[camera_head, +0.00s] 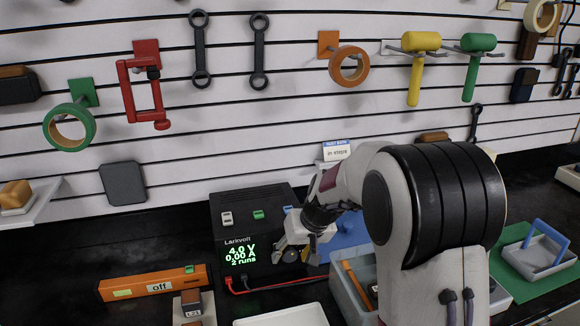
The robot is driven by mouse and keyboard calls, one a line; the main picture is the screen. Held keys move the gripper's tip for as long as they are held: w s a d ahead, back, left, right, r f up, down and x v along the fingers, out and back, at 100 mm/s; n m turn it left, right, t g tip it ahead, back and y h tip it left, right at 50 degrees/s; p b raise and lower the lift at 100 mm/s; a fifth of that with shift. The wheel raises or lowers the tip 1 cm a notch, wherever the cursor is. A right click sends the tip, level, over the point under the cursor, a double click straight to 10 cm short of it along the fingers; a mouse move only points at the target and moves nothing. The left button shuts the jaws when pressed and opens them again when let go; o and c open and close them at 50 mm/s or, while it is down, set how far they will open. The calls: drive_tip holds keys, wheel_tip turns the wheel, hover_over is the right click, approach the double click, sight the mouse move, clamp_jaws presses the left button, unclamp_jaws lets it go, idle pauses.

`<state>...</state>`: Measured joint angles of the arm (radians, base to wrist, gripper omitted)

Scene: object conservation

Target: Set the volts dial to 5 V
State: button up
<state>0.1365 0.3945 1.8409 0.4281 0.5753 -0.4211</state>
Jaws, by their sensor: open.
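The black power supply (230,222), labelled Larkvolt, stands on the dark bench. Its green display (241,255) reads 4.0 V, 0.00 A and 2 runs. My gripper (283,252) is open in front of the right side of its front face. The volts dial is not clearly seen; a dark round knob shows by the fingers, and I cannot tell whether they touch it or stand around it. My arm and wrist hide the right edge of the front.
Red and black leads (265,287) run from the supply's front to the right. An orange level (152,284) marked "off" lies at left. A grey bin (350,283) stands right of the supply. A white tray (283,316) is in front. Tools hang on the wall behind.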

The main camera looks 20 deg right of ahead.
drive_tip(key=shift+a+h, duration=0.15)
drive_tip(key=shift+h, duration=0.45)
drive_tip(key=a+v, duration=0.1)
drive_tip(key=v, duration=0.7)
drive_tip(key=w+d+r+m+t, duration=0.2)
drive_tip(key=w+r+m+t, duration=0.2)
drive_tip(key=w+r+m, duration=0.3)
drive_tip(key=shift+w+d+r+t, duration=0.3)
drive_tip(key=shift+w+r, duration=2.05)
drive_tip(key=shift+r, duration=0.6)
drive_tip(key=shift+a, duration=0.1)
drive_tip(key=s+a+f+n+g, duration=0.1)
drive_tip(key=f, duration=0.1)
drive_tip(key=s+a+f+n+g, duration=0.1)
drive_tip(key=s+f, duration=0.1)
drive_tip(key=f, duration=0.1)
drive_tip(key=s+a+f+n+h, duration=0.1)
drive_tip(key=s+f, duration=0.1)
drive_tip(key=shift+s+a+f+g, duration=0.15)
drive_tip(key=shift+s+f+g, duration=0.1)
drive_tip(key=shift+g, duration=0.15)
drive_tip(key=s+f+n+g+h, duration=0.1)
drive_tip(key=s+f+n+h, duration=0.1)
drive_tip(key=s+f+n, duration=0.3)
drive_tip(key=shift+s+a+f+g+h, duration=0.4)
drive_tip(key=shift+s+a+f, duration=0.1)
drive_tip(key=shift+s, duration=0.15)
